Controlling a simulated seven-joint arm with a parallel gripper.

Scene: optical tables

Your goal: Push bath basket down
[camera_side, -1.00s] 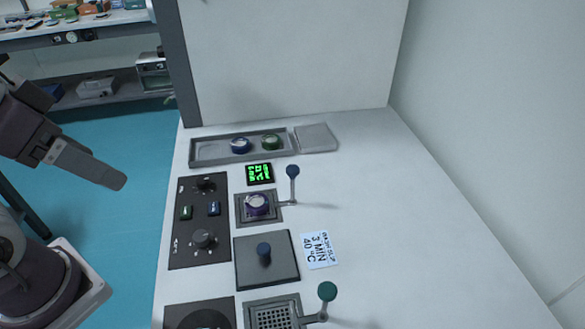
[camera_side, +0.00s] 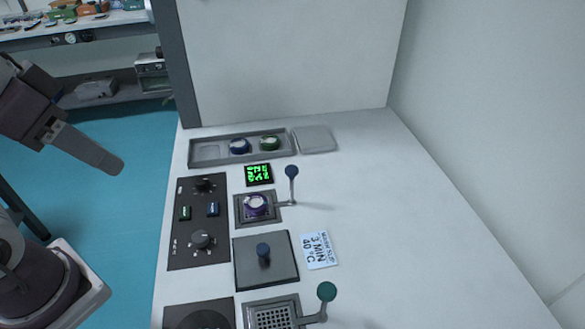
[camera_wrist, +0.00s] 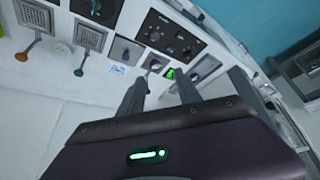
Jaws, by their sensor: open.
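In the side view a square basket station (camera_side: 258,208) holds a purple-ringed round piece (camera_side: 256,204). Its lever with a dark blue knob (camera_side: 291,171) stands up at its right. A second, perforated basket (camera_side: 272,316) with a green-knobbed lever (camera_side: 326,291) is at the bottom edge, partly cut off. The wrist view also shows this green-lever basket (camera_wrist: 90,37). I cannot tell for certain which is the bath basket. My gripper (camera_side: 120,167) is off to the left of the table, apart from both baskets. In the wrist view its two fingers (camera_wrist: 161,82) are apart and empty.
A control panel (camera_side: 200,221) with knobs and switches lies left of the baskets. A plate with a blue knob (camera_side: 265,260) lies between them. A tray (camera_side: 210,152) with blue and green pieces is at the back. The table's right side is clear.

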